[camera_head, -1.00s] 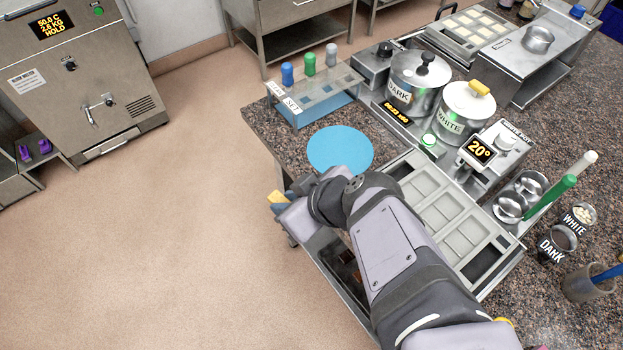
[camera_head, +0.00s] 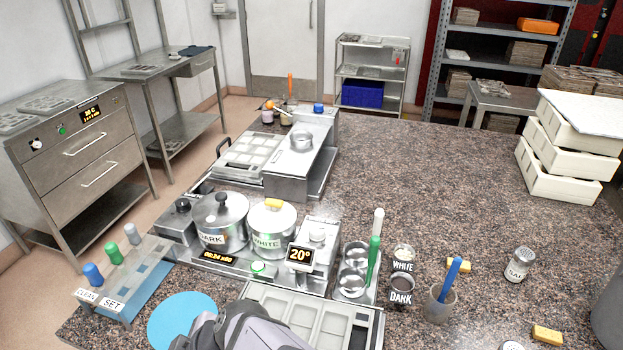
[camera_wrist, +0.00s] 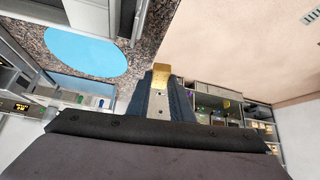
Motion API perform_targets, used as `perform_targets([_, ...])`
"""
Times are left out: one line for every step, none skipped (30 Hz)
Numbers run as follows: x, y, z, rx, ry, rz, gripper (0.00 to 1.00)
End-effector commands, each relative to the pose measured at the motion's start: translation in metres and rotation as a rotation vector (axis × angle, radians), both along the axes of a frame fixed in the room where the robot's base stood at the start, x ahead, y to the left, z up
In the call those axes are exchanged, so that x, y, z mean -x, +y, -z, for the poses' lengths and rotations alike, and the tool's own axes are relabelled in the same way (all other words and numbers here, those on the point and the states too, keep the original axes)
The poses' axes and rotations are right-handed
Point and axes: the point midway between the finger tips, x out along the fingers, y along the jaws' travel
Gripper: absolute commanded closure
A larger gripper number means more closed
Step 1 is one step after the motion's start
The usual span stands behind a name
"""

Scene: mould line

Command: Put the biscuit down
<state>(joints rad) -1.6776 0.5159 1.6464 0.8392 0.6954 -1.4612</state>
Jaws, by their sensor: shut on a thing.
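The biscuit (camera_wrist: 161,69) is a small golden block at the tips of my gripper (camera_wrist: 162,84) in the wrist view. My gripper is shut on it and holds it out past the counter edge, with pale floor behind. In the head view my arm shows at the bottom, but the fingers and biscuit are out of sight. A round blue mat (camera_head: 184,318) lies on the speckled counter beside my arm; it also shows at the upper left of the wrist view (camera_wrist: 85,50).
A grey mould tray (camera_head: 305,318) lies right of my arm. The DARK pot (camera_head: 220,228) and WHITE pot (camera_head: 271,232) stand behind it. A clear rack (camera_head: 125,280) with coloured handles stands left of the mat. The counter's right side has bare room among small items.

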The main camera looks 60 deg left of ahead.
Motion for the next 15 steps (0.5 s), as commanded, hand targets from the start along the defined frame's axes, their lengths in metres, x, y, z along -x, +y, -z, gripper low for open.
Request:
perform_targets([-0.008, 0.007, -0.003, 0.003, 0.001, 0.003, 1.00])
perform_targets([-0.012, 0.011, -0.003, 0.002, 0.000, 0.005, 1.00])
perform_targets([-0.017, 0.016, -0.003, 0.002, 0.000, 0.004, 1.00])
perform_targets([-0.020, 0.020, -0.003, 0.001, 0.001, 0.003, 1.00])
perform_targets([-0.024, 0.024, -0.003, 0.003, 0.001, 0.003, 1.00])
perform_targets([-0.029, 0.029, -0.004, 0.001, 0.001, 0.004, 1.00])
perform_targets([-0.033, 0.033, -0.003, 0.003, 0.001, 0.003, 1.00])
perform_targets([-0.037, 0.037, -0.003, 0.001, 0.001, 0.004, 1.00])
perform_targets([-0.042, 0.041, -0.003, 0.002, 0.000, 0.002, 1.00])
perform_targets([-0.045, 0.045, -0.003, 0.002, 0.000, 0.002, 1.00])
perform_targets([-0.049, 0.049, -0.003, 0.002, 0.000, 0.002, 1.00])
perform_targets([-0.053, 0.053, -0.003, 0.000, 0.000, 0.002, 1.00])
perform_targets([-0.056, 0.056, -0.002, 0.002, 0.000, 0.001, 1.00])
perform_targets([-0.059, 0.059, -0.003, 0.001, 0.000, 0.001, 1.00])
perform_targets([-0.063, 0.062, -0.002, 0.002, 0.000, 0.002, 1.00])
